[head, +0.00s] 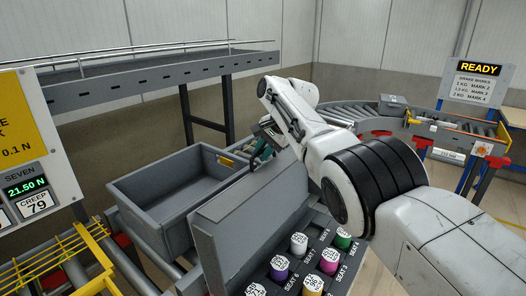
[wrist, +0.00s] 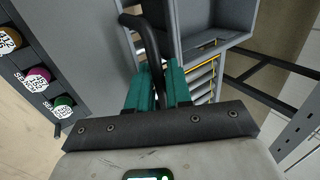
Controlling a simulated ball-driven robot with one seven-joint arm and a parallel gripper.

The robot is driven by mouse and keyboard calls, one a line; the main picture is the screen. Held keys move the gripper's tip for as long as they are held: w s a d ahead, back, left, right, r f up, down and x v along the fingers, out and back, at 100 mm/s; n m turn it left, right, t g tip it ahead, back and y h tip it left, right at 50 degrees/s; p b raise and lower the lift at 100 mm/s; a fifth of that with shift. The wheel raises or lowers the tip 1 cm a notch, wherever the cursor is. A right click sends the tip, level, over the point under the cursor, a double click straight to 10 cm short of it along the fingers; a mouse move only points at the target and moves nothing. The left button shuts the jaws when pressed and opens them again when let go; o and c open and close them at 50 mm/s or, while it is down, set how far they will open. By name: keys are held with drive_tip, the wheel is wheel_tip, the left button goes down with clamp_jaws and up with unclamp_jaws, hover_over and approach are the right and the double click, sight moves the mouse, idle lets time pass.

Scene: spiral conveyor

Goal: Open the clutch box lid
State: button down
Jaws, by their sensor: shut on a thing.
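The clutch box lid (head: 240,225) is a long grey panel standing raised along the left side of the open box. Several labelled coloured cylinders, including a purple one (head: 281,267) and a magenta one (head: 329,260), sit in seats beside it. My gripper (head: 263,150) is at the lid's far end. In the wrist view, my gripper's teal fingers (wrist: 159,82) are shut on a dark curved handle (wrist: 152,42) beside the grey lid (wrist: 85,45). My arm hides part of the box's right side, and the lid's hinge is hidden.
An empty grey crate (head: 175,190) stands on a roller conveyor just left of the lid. A railed grey shelf (head: 130,85) runs behind it. A yellow guard (head: 75,258) is at front left. Another roller conveyor (head: 455,128) and a READY sign (head: 478,80) are at right.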

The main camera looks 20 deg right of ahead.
idle(0.3)
drive_tip(key=c, duration=1.2)
unclamp_jaws()
drive_tip(key=shift+r, duration=0.1)
